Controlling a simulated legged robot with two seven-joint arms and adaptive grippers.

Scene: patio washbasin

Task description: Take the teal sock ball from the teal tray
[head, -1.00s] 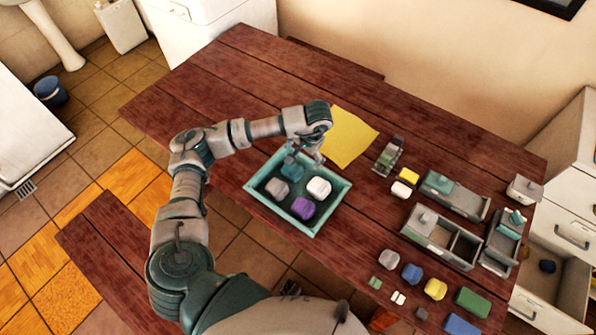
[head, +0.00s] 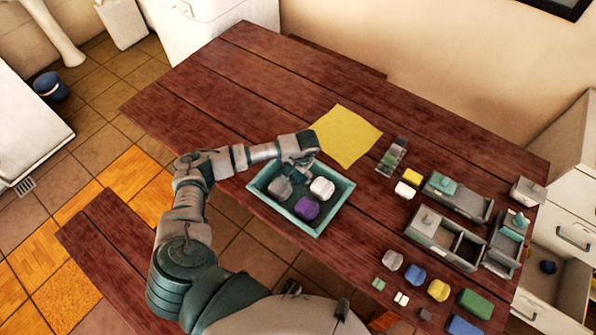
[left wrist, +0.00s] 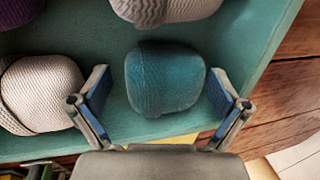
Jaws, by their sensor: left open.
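The teal tray (head: 341,203) lies on the wooden table in the head view. The teal sock ball (left wrist: 165,78) sits in the tray near its wall in the left wrist view. In the head view my left gripper and arm hide it. My left gripper (head: 300,170) is over the far part of the tray, pointing down. In the left wrist view its open fingers (left wrist: 160,106) stand one on each side of the teal ball, with gaps visible. My right gripper is not in view.
A grey ball (head: 279,188), a white ball (head: 322,188) and a purple ball (head: 306,208) share the tray. A yellow sheet (head: 347,135) lies behind it. Grey bins (head: 445,238) and several small coloured objects stand to the right. The table left of the tray is clear.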

